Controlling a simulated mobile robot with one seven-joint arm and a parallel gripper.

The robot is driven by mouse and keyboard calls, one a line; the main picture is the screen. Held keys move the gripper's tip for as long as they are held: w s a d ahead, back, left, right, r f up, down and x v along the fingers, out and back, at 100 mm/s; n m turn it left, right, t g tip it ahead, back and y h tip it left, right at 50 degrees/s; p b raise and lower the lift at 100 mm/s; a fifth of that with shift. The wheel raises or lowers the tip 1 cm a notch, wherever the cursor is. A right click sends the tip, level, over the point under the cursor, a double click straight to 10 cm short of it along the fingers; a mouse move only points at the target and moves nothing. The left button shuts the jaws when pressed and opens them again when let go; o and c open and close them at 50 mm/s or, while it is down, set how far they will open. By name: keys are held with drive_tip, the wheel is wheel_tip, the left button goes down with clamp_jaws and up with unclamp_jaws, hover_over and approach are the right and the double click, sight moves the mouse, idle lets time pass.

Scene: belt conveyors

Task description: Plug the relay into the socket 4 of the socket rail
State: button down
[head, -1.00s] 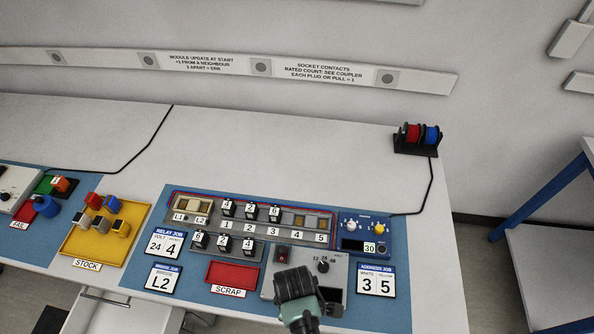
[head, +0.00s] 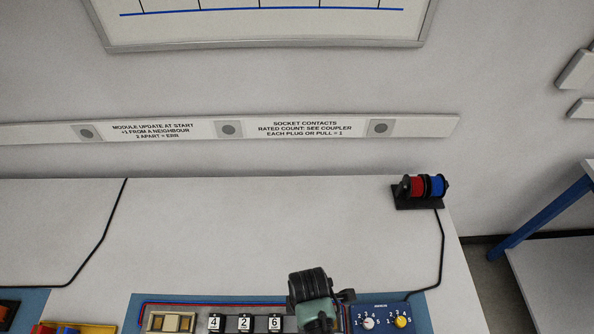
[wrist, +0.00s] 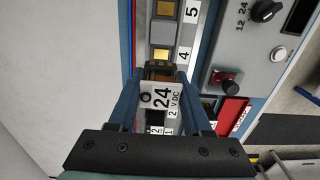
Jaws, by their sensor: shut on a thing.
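My gripper (wrist: 161,78) is shut on a relay (wrist: 160,98) with a white "24 V DC" label, seen in the wrist view. The socket rail (wrist: 146,20) runs away under it. Socket 4 (wrist: 160,53), a gold contact patch beside the "4" label, lies just beyond the relay, and socket 5 (wrist: 165,9) is farther along. The relay's lower end is hidden, so I cannot tell whether it touches the rail. In the head view the rail (head: 205,322) is cut off at the bottom, and my arm covers its right part.
A knobbed blue panel (head: 375,312) sits to the right. In the wrist view a grey switch box (wrist: 232,55) and a red scrap tray (wrist: 231,116) lie to the right.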

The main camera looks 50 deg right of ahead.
drive_tip(key=shift+s+a+f+b, duration=0.1)
drive_tip(key=shift+s+f+b, duration=0.1)
drive_tip(key=shift+f+b, duration=0.5)
wheel_tip(320, 180, down, 4)
drive_tip(key=b, duration=0.4)
drive_tip(key=shift+r, duration=0.15)
drive_tip(key=shift+w+f+b, duration=0.1)
drive_tip(key=shift+f+b, duration=0.4)
drive_tip(key=shift+f, duration=0.25)
drive_tip(key=shift+r+p, duration=0.1)
drive_tip(key=shift+p, duration=0.4)
drive_tip(key=shift+f+b, duration=0.35)
drive_tip(key=shift+f, duration=0.25)
idle(0.9)
